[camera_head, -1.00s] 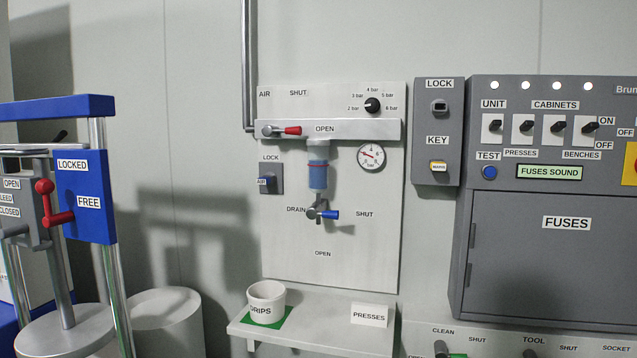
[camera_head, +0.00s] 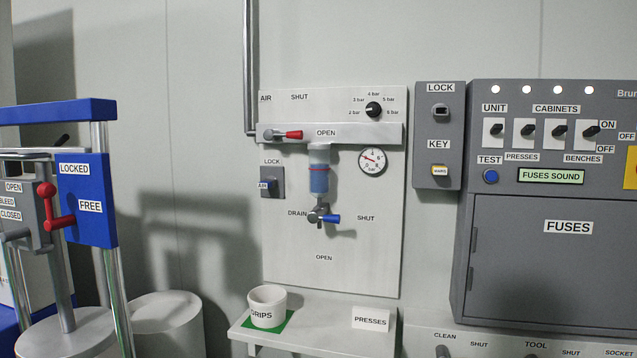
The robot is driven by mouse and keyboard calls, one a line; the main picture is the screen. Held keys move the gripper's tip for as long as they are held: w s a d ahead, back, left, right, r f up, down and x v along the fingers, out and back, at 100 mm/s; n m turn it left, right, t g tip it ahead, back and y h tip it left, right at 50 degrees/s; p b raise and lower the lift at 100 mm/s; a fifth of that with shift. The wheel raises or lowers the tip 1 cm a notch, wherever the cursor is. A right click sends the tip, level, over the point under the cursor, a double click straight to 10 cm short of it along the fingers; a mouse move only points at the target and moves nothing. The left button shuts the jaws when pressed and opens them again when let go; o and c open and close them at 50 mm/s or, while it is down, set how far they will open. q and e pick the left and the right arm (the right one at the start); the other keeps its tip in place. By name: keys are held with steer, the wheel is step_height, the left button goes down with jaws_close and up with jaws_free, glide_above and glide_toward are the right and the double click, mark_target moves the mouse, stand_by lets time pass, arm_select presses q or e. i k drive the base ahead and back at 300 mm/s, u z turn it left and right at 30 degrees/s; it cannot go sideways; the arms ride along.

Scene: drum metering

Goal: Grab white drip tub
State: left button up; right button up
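Neither of my grippers shows in the head view.
The shelf (camera_head: 309,337) also carries a "PRESSES" label (camera_head: 370,319) at its right. A blue-framed press (camera_head: 58,112) with a red lever stands at left, beside a pale drum (camera_head: 166,312). A grey fuse cabinet (camera_head: 556,262) is at right.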

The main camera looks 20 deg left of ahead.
mark_target(267, 304)
steer(key=u, duration=0.5)
steer(key=i, duration=0.5)
steer(key=u, duration=0.5)
